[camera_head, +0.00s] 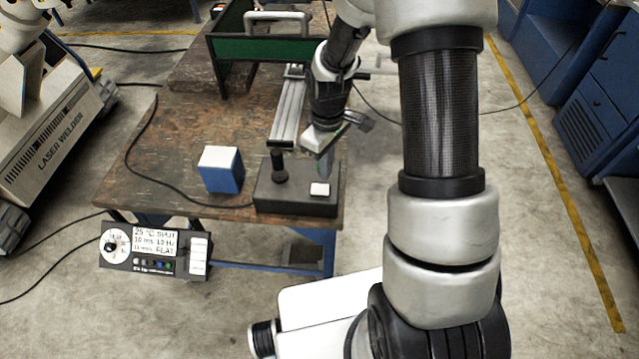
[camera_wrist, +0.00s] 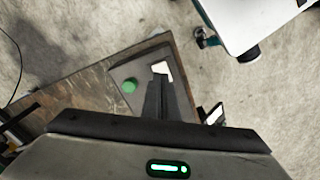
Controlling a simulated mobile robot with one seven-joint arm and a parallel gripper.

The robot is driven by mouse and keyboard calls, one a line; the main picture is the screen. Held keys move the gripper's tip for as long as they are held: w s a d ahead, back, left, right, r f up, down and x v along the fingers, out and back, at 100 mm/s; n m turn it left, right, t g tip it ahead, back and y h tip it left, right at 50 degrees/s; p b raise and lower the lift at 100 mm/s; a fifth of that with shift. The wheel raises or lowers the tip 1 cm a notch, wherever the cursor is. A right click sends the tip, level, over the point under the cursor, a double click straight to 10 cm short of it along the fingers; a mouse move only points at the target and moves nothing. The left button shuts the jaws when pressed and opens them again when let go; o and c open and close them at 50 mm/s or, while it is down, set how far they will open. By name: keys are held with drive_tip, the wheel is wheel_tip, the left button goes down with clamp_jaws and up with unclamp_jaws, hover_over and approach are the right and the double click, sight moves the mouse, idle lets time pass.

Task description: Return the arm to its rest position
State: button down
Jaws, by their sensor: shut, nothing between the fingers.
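My gripper (camera_head: 326,172) is shut and empty. It points down above the right part of a dark box (camera_head: 262,196) at the table's front edge. A white square pad (camera_head: 320,189) is on the box, just below and in front of the fingertips; I cannot tell whether they touch it. A dark upright knob (camera_head: 279,166) stands on the box to the left. In the wrist view, the closed fingers (camera_wrist: 160,82) overlap the lower edge of the white pad (camera_wrist: 163,68), with a green round knob (camera_wrist: 128,86) to the left. My arm reaches over the table from the right.
A blue and white cube (camera_head: 221,170) stands left of the box on the worn table (camera_head: 165,155). A metal rail (camera_head: 289,108) and a green panel (camera_head: 262,50) stand behind. A control panel (camera_head: 155,250) hangs at the table's front. The floor right of the table is clear.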

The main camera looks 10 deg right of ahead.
drive_tip(key=shift+r+p, duration=0.3)
drive_tip(key=shift+r, duration=0.45)
drive_tip(key=s+r+m+t, duration=0.1)
drive_tip(key=s+r+m, duration=0.1)
drive_tip(key=r, duration=0.7)
drive_tip(key=s+r+m+t, duration=0.1)
drive_tip(key=s+r+t, duration=0.15)
drive_tip(key=r, duration=0.55)
drive_tip(key=s+r+m+t, duration=0.2)
drive_tip(key=s+r+m, duration=0.3)
drive_tip(key=s+r, duration=0.6)
drive_tip(key=s, duration=0.3)
drive_tip(key=shift+r, duration=0.2)
drive_tip(key=shift+w+m, duration=0.1)
drive_tip(key=shift+m, duration=0.2)
